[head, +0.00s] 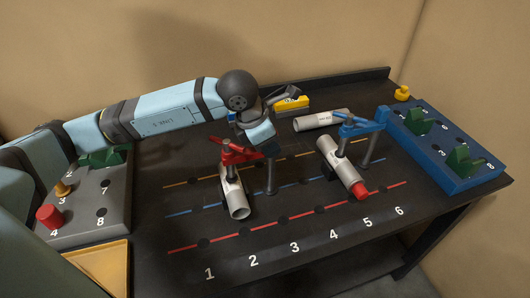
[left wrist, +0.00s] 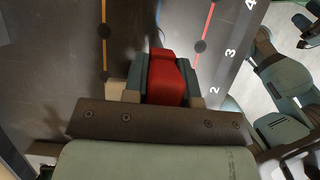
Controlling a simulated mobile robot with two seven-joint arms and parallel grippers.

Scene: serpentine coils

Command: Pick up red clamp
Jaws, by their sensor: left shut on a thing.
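The red clamp (head: 234,153) sits in the middle left of the table in the head view, at the upper end of a grey pipe (head: 237,203) and beside a dark post (head: 271,178). My left gripper (head: 256,146) is at the clamp's right end, coming from above and behind. In the left wrist view my left gripper (left wrist: 164,92) is shut on the red part of the clamp (left wrist: 166,76), which lies between its two fingers. The gripper hides the far end of the clamp in the head view. My right gripper does not show.
A blue clamp (head: 358,127) stands by a second pipe (head: 337,160) with a red end. A loose pipe (head: 316,121) and a yellow object (head: 292,103) lie behind. A blue board (head: 446,160) is at right, a grey board (head: 112,216) at left. The front table strip is clear.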

